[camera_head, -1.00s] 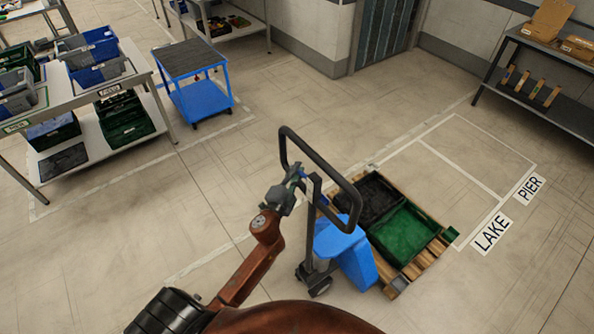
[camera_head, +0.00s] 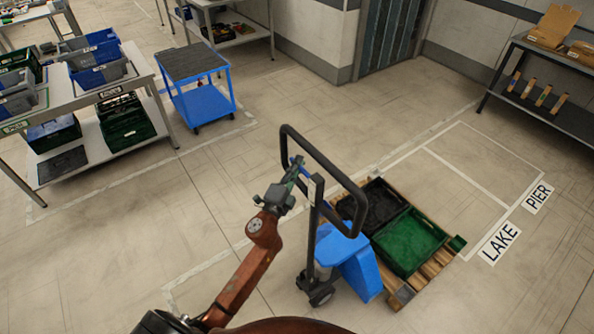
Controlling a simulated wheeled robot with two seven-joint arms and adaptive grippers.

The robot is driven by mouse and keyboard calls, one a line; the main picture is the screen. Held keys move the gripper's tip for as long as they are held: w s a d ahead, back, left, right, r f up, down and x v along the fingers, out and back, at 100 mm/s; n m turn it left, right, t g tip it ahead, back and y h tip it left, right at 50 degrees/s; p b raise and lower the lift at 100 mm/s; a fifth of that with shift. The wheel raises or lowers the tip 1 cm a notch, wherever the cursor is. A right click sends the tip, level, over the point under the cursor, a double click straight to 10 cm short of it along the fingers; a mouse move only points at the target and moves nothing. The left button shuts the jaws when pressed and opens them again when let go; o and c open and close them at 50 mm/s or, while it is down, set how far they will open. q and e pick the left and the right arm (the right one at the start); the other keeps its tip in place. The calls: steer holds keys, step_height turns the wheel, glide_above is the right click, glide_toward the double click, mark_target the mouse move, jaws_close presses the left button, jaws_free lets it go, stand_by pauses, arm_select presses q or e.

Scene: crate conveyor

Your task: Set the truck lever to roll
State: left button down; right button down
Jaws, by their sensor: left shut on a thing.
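The blue pallet truck (camera_head: 352,262) stands in the middle of the view, with a black loop handle (camera_head: 345,178) rising from its mast. Its forks are hidden under a wooden pallet (camera_head: 432,268) that carries a black crate (camera_head: 378,204) and a green crate (camera_head: 408,240). My left gripper (camera_head: 293,176) is at the left side of the handle, shut on a small lever there that its fingers mostly cover. A bit of blue shows at the fingertips. The lever's setting cannot be told. My right gripper is not in view.
A blue cart (camera_head: 200,98) stands at the back, beside a table (camera_head: 150,92) with blue and grey bins. A shelf (camera_head: 545,95) stands at the far right.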

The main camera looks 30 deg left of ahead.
arm_select(q)
steer(key=c, duration=1.9)
jaws_free()
steer(key=shift+c, duration=0.2)
steer(key=s+f, duration=0.2)
steer(key=s, duration=0.9)
steer(key=shift+s+d, duration=0.2)
steer(key=shift+s, duration=0.2)
